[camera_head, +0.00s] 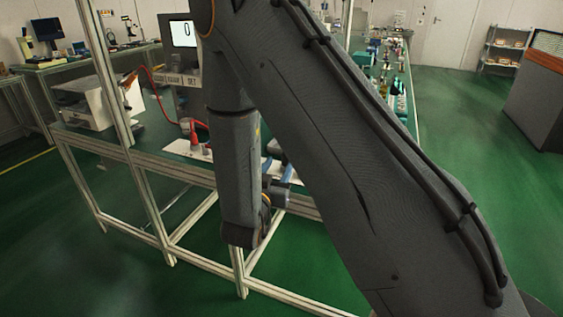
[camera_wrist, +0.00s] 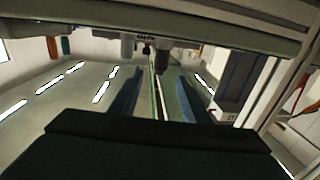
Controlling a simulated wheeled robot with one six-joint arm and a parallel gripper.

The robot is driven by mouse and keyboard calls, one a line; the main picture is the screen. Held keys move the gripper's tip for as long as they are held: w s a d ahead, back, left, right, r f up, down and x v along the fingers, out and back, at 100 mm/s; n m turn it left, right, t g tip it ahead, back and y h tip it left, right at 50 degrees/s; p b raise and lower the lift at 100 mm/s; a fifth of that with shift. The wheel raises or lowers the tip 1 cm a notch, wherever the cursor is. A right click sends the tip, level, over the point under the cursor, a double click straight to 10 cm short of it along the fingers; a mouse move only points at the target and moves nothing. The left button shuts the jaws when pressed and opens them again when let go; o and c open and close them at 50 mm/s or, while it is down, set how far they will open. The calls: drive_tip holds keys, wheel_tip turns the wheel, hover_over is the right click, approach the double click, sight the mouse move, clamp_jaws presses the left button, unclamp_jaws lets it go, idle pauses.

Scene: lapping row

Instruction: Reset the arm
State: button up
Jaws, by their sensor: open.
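My arm (camera_head: 330,130) fills the middle of the head view, running from the lower right up to the top and then down in front of the bench. My gripper (camera_wrist: 157,85) shows in the wrist view as two blue fingers spread apart, with nothing between them. In the head view its bluish parts show only partly, beside the bench edge and largely behind my arm. The wrist view looks past the fingers to bright strip lights and a frame beam.
A green-topped bench (camera_head: 142,142) with a pale metal frame stands close in front. On it are a white box-shaped device (camera_head: 88,103), a display reading 0 (camera_head: 184,34) and a red cable (camera_head: 155,92). A dark cabinet (camera_head: 535,95) stands at right. Green floor (camera_head: 455,130) is clear there.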

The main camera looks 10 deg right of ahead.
drive_tip(key=shift+s+a, duration=0.1)
drive_tip(key=shift+s, duration=0.1)
drive_tip(key=shift+w+f+g+y, duration=0.1)
drive_tip(key=shift+w+g+y, duration=0.4)
drive_tip(key=shift+y, duration=0.1)
drive_tip(key=shift+w+f+g+y+p, duration=0.1)
drive_tip(key=shift+g+y+p, duration=0.2)
drive_tip(key=shift+y+p, duration=0.25)
drive_tip(key=shift+a+f+n+g+y, duration=0.1)
drive_tip(key=shift+a+n+g+y, duration=0.25)
drive_tip(key=shift+g+y, duration=0.4)
drive_tip(key=s+d+r+n+g+y+p, duration=0.2)
drive_tip(key=s+g, duration=0.4)
drive_tip(key=s, duration=0.9)
drive_tip(key=s+d+r+n+g+y+p, duration=0.2)
drive_tip(key=s+g, duration=0.4)
drive_tip(key=s, duration=0.9)
wheel_tip(320, 180, up, 2)
drive_tip(key=shift+d+n+y, duration=0.3)
drive_tip(key=shift+n+y, duration=0.3)
drive_tip(key=shift+n, duration=0.05)
drive_tip(key=shift+g, duration=0.25)
